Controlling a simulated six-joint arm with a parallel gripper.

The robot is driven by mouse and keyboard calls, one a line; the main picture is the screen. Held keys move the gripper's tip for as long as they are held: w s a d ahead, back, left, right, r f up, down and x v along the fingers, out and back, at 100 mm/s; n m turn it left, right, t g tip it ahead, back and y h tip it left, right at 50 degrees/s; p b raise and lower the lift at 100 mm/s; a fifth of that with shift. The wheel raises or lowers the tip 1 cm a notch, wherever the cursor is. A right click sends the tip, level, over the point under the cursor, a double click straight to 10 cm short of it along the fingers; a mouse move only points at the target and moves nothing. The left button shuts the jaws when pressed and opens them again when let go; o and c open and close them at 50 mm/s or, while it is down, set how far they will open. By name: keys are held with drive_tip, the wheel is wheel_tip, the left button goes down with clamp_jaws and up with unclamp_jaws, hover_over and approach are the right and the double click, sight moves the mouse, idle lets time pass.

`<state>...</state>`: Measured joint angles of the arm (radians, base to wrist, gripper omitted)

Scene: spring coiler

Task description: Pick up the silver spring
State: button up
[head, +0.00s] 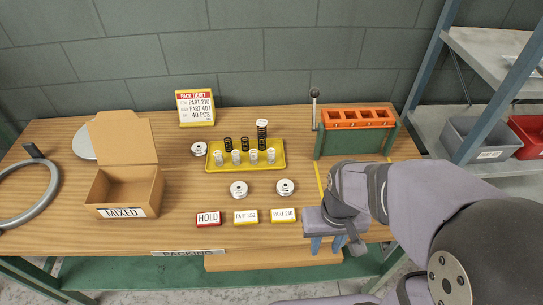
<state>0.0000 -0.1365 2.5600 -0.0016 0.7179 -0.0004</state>
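Several silver springs (253,156) stand upright in the front row of a yellow tray (214,166) at the middle of the table. Black springs (228,144) stand behind them. At the back right of the tray is a taller dark piece (262,132) with a pale top; I cannot tell whether it is one spring or two stacked. My gripper (327,243) is at the table's front edge, right of and nearer than the tray. Its two blue fingers point down and are apart, with nothing visible between them.
An open carton (125,190) marked MIXED stands left. White discs (238,189) and label blocks (208,219) lie in front of the tray. A green fixture (350,143) with an orange top and lever stands right. A ticket sign (195,108) stands behind. Shelves are far right.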

sight(272, 151)
drive_tip(key=w+a+n+b, duration=0.1)
drive_tip(key=w, duration=0.4)
drive_tip(key=w+a+n+t+b, duration=0.1)
drive_tip(key=w, duration=0.4)
drive_tip(key=w+a+n+y+b, duration=0.1)
drive_tip(key=w+b, duration=0.1)
drive_tip(key=w, duration=0.3)
drive_tip(key=shift+w+a+r, duration=0.1)
drive_tip(key=shift+r, duration=0.15)
drive_tip(key=w+a+r+n+t+y+b, duration=0.1)
drive_tip(key=w+a+n+b, duration=0.15)
drive_tip(key=w, duration=0.65)
drive_tip(key=w+a+r+n+t+y+b, duration=0.15)
drive_tip(key=w+a, duration=0.25)
drive_tip(key=w, duration=0.4)
drive_tip(key=shift+n+h, duration=0.3)
drive_tip(key=shift+h, duration=0.05)
drive_tip(key=shift+d+p+x, duration=0.15)
drive_tip(key=shift+p+x, duration=0.15)
drive_tip(key=shift+x, duration=1.05)
drive_tip(key=shift+d+p+x, duration=0.2)
drive_tip(key=shift+p+x, duration=0.1)
drive_tip(key=shift+x, duration=1.05)
drive_tip(key=shift+d+p+x, duration=0.15)
drive_tip(key=shift+p+x, duration=0.15)
drive_tip(key=shift+x, duration=1.05)
drive_tip(key=shift+f, duration=0.15)
clamp_jaws()
